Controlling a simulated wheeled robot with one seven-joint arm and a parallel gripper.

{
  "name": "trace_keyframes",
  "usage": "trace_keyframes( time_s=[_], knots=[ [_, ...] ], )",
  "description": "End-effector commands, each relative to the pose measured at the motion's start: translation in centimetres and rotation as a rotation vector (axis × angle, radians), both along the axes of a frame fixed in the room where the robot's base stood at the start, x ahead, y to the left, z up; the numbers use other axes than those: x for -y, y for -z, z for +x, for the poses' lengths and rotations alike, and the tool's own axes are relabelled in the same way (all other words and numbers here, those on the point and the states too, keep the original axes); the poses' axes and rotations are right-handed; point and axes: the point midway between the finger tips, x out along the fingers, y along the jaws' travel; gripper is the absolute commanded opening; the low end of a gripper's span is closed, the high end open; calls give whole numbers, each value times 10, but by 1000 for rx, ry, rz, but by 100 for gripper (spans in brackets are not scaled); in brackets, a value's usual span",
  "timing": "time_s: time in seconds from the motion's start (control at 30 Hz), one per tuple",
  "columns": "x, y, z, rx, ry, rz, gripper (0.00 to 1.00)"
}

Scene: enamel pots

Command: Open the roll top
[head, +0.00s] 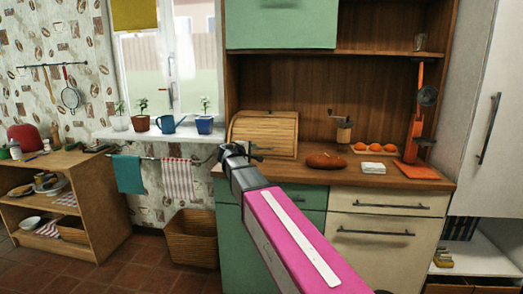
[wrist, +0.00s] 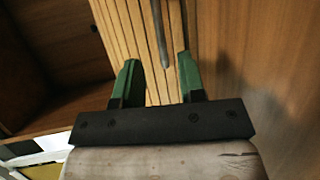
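The roll top is the slatted wooden lid of a bread box (head: 264,127) on the counter, and its slats cover the front, so it looks shut. My gripper (head: 236,153) is at the box's lower left front in the head view. In the wrist view, the green fingers of my gripper (wrist: 157,82) are spread apart in front of the slats (wrist: 125,25). A grey bar (wrist: 160,35), seemingly the lid's handle, runs along the slats. Its end lies between the fingertips in the picture, with a gap to each finger. Whether it is within their depth is unclear.
On the counter to the right are a brown loaf (head: 326,161), a grinder (head: 343,132), a board with orange round items (head: 358,149), a white stack (head: 373,167) and an orange stand (head: 415,150). A windowsill with pots (head: 205,124) is at left.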

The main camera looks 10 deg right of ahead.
Motion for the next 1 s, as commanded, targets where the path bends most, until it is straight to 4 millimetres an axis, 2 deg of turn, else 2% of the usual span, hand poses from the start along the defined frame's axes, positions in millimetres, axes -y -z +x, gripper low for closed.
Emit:
trace_keyframes(
  time_s=[0.03,0.2,0.4,0.6,0.87,0.9,0.97,1.0],
  knots=[
    [7,2,10,-1,2,0,37],
    [27,8,33,-1,2,0,37],
    [44,14,53,-1,1,0,37],
    [52,16,60,-1,0,1,37],
    [53,16,61,0,0,0,37],
    [53,16,61,0,0,0,34],
    [53,16,61,0,0,0,14],
    [53,16,61,0,0,0,1]
  ],
)
